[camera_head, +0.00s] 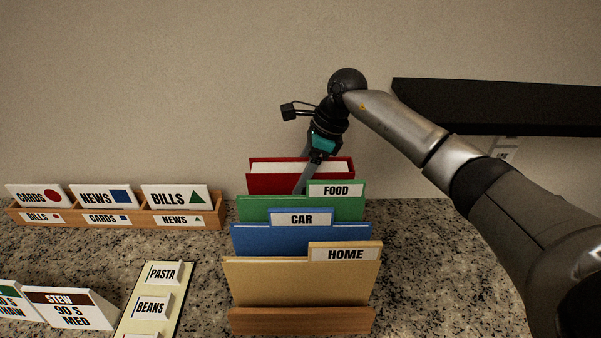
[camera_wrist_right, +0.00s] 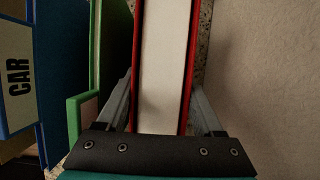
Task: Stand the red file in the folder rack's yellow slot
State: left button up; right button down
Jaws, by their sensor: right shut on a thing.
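The red file (camera_head: 265,182) has red covers around white pages. It stands upright behind the green FOOD folder, its lower part hidden. My right gripper (camera_head: 303,183) points down from above and is shut on the red file. In the right wrist view its fingers are on either side of the file's covers (camera_wrist_right: 190,60). The folder rack (camera_head: 300,321) shows only its brown front; I see no yellow slot marking. I cannot tell whether the file's bottom rests in a slot. My left gripper is out of view.
The rack holds the green FOOD (camera_head: 255,211), blue CAR (camera_head: 255,240) and tan HOME (camera_head: 260,281) folders. A wooden card holder (camera_head: 130,223) stands left. A label board (camera_head: 130,310) and a STEW card (camera_head: 72,308) are front left. A black shelf (camera_head: 500,107) is at right.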

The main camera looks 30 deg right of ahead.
jog(key=shift+c, duration=1.4)
grip_release()
jog(key=shift+o, duration=1.4)
jog(key=shift+f, duration=0.1)
jog(key=shift+r+p, duration=2.45)
jog(key=shift+r, duration=1.15)
